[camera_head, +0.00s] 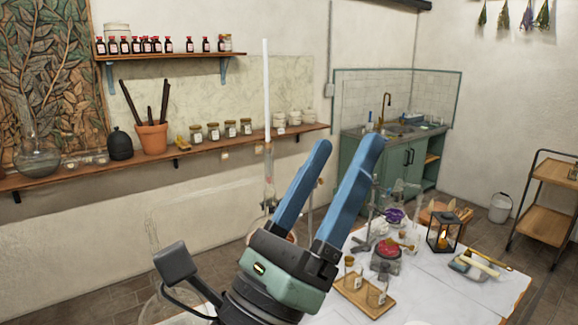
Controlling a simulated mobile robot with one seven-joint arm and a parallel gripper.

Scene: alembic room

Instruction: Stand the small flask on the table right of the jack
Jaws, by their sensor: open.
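My gripper (346,146), with two blue fingers, points upward in front of the camera. Its fingers are apart with nothing visible between them. It hides part of the white-topped table (470,304). On the table, right of my gripper, a small grey stand-like object (386,264) bears something red; I cannot tell whether this is the jack. I cannot pick out the small flask for certain.
A lantern (444,232) and a metal tray (474,267) with tools stand on the table's right. Glassware and a stand (371,215) crowd its back. Bare tabletop shows at front right. A wall shelf (95,176) holds a big flask (38,150) and jars.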

